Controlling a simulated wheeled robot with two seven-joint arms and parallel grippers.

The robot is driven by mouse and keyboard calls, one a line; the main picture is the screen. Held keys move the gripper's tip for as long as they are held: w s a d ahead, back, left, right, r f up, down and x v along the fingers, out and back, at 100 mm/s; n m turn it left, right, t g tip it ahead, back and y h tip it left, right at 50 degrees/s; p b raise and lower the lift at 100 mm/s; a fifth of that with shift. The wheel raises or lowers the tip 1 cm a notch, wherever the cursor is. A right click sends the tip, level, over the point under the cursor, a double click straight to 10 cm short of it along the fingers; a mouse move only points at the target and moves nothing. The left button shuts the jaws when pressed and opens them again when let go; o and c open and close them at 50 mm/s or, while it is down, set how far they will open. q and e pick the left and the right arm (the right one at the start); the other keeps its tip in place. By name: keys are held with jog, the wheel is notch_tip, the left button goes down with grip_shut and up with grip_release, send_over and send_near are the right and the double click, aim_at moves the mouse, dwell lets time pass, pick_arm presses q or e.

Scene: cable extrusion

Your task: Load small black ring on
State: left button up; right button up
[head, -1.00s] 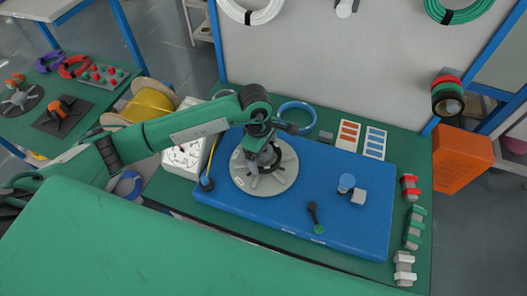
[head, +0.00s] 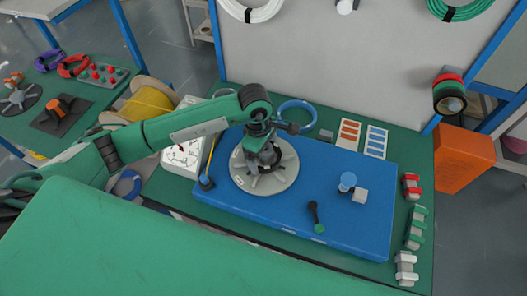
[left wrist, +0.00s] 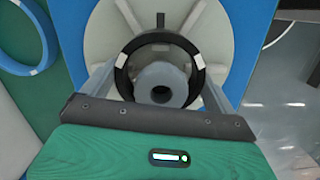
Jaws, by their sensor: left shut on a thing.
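The small black ring (left wrist: 122,75) has pale grey patches on its sides. In the left wrist view it surrounds the grey central hub (left wrist: 161,82) of a round grey spoked disc (left wrist: 215,20). My left gripper (left wrist: 160,80) is shut on the ring, with one finger at each side. In the head view my left gripper (head: 263,158) is over the middle of the disc (head: 284,180) on the blue board, and largely hides the ring and hub. I cannot tell how far down the hub the ring sits. My right gripper is not in view.
The blue board (head: 350,230) also bears a black tool with a green end (head: 316,217) and a blue-topped part (head: 347,182). A blue cable coil (head: 297,113) lies behind it. Clamps (head: 411,187) line the right side. A yellow spool (head: 150,100) stands left.

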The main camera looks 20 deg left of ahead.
pick_arm(q)
jog(key=shift+f, duration=0.15)
dwell(0.3)
jog(key=o, duration=0.7)
jog(key=shift+r+p, duration=1.55)
jog(key=shift+r, duration=2.5)
jog(key=shift+s+f, duration=0.1)
